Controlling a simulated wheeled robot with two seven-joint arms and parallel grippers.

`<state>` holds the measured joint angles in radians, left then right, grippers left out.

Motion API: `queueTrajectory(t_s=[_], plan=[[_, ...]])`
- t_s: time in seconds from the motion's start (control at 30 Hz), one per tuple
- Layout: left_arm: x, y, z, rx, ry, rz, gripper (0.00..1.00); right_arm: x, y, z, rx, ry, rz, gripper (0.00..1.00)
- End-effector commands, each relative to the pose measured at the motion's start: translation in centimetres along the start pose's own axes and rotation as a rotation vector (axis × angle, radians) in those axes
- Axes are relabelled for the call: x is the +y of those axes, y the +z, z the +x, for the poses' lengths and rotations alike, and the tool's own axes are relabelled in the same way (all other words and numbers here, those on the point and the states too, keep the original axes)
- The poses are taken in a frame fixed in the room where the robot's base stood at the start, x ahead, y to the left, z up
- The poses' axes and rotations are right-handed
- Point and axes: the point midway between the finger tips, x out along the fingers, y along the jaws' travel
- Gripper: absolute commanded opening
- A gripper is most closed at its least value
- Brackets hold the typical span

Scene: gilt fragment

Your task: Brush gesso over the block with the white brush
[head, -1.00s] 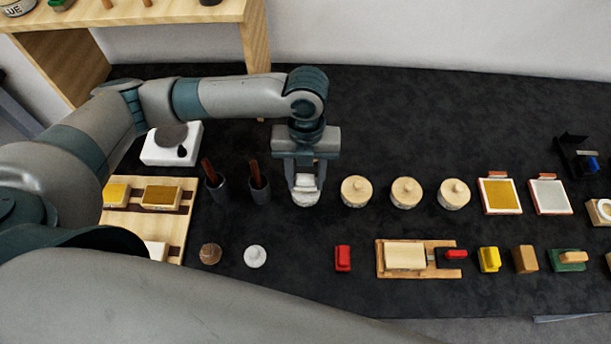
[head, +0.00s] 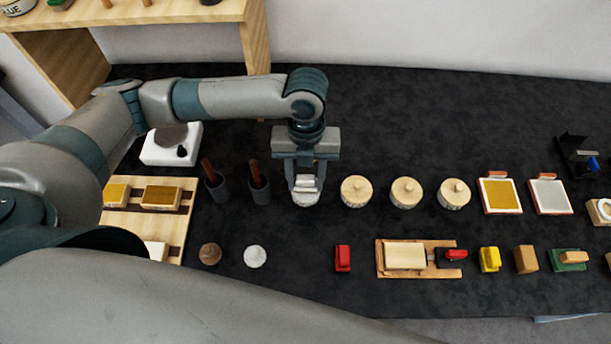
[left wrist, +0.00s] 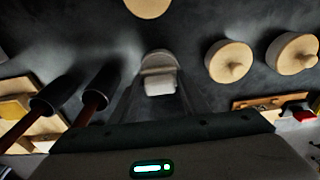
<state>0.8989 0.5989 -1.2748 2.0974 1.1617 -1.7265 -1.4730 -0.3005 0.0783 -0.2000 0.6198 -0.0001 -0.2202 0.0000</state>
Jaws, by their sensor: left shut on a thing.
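My left gripper (head: 305,180) points down at the middle of the table, shut on the white brush (head: 306,183). The brush also shows between the fingers in the left wrist view (left wrist: 160,83). Right beneath it is a pale round pot (head: 305,199), mostly hidden by brush and fingers; I cannot tell how deep the brush reaches into it. The cream block (head: 405,256) lies in a wooden holder (head: 382,272) to the lower right, apart from the gripper. A red-topped dark piece (head: 455,256) sits at the holder's right end. My right gripper is not in view.
Three lidded pots (head: 356,191) stand right of the gripper. Two dark cups with brown handles (head: 259,190) stand close on its left. A red piece (head: 343,258) lies left of the holder. Dark table between the rows is bare.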

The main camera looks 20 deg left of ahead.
Motion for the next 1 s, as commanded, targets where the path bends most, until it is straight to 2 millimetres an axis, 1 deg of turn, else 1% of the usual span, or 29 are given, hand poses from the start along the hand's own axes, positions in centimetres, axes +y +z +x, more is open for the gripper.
queueTrajectory(t_s=[0.63, 1.0], plan=[[0.01, 0.09, 0.67, 0.0, 0.0, 0.0, 0.24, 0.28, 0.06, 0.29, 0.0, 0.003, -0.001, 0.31], [0.01, 0.08, 0.63, 0.0, 0.0, 0.0, 0.24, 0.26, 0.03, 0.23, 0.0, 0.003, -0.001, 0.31]])
